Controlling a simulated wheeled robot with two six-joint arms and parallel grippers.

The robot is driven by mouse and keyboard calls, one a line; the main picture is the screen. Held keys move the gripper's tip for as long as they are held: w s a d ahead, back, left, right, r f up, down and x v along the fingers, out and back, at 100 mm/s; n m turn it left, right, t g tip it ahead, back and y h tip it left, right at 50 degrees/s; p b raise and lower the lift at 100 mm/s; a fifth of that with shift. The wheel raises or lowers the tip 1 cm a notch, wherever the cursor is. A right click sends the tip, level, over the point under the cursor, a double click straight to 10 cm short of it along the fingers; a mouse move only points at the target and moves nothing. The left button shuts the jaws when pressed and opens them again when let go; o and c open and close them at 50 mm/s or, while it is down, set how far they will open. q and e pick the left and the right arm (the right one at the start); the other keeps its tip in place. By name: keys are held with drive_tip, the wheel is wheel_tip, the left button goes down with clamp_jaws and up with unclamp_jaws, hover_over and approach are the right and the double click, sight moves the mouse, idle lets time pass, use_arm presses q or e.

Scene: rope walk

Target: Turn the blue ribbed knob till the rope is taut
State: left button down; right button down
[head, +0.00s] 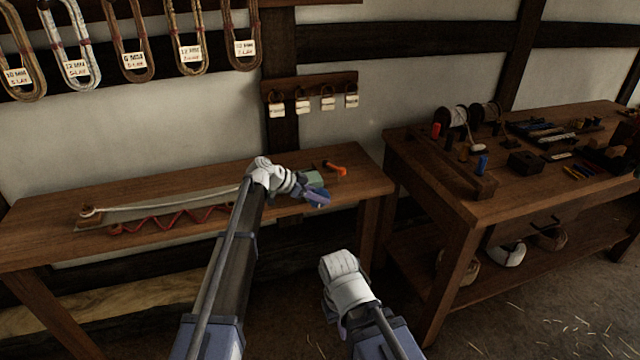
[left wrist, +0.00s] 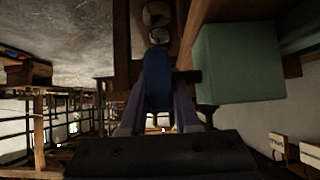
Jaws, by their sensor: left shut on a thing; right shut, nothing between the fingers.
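My left gripper (head: 318,198) is at the front edge of the left bench. In the left wrist view its two fingers (left wrist: 158,118) are shut on the blue knob (left wrist: 157,78), whose ribs are too dark to make out. The knob's dark shaft leads to a green box (left wrist: 240,64), which also shows behind the gripper in the head view (head: 324,178). A pale rope (head: 170,203) runs from a wooden block (head: 90,217) at the left towards my left wrist, with a slight downward bow. My wrist hides its right end. My right gripper (head: 343,275) is low, apart from the benches; its fingertips are hidden.
A red zigzag piece (head: 165,222) lies along the left bench (head: 50,234), below the rope. An orange-handled tool (head: 335,168) lies beyond the green box. A second bench (head: 420,162) with spools and tools stands right. Labelled rope loops (head: 130,45) hang above.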

use_arm(q)
drive_tip(key=y+p, duration=0.2)
drive_tip(key=g+y+p, duration=0.1)
drive_tip(key=y+p, duration=0.1)
drive_tip(key=p, duration=0.1)
drive_tip(key=shift+w+d+r, duration=0.1)
drive_tip(key=shift+d+r, duration=0.1)
drive_tip(key=shift+f+g+y+p, duration=0.15)
drive_tip(key=shift+g+y+p, duration=0.4)
drive_tip(key=shift+y, duration=0.55)
drive_tip(key=shift+f+g+y+p, duration=0.15)
drive_tip(key=shift+g+y+p, duration=0.15)
drive_tip(key=shift+y, duration=0.5)
drive_tip(key=shift+f+y, duration=0.15)
drive_tip(key=shift+y, duration=0.75)
drive_tip(key=shift+f+g+y, duration=0.15)
drive_tip(key=shift+g+y, duration=0.3)
drive_tip(key=shift+y, duration=0.35)
drive_tip(key=shift+f+g+y+b, duration=0.1)
drive_tip(key=shift+g+y+b, duration=0.2)
drive_tip(key=shift+y+b, duration=0.55)
drive_tip(key=shift+g+y+b, duration=0.3)
drive_tip(key=shift+y+b, duration=0.05)
drive_tip(key=shift+y, duration=0.6)
drive_tip(key=shift+a, duration=0.1)
drive_tip(key=shift+s, duration=0.2)
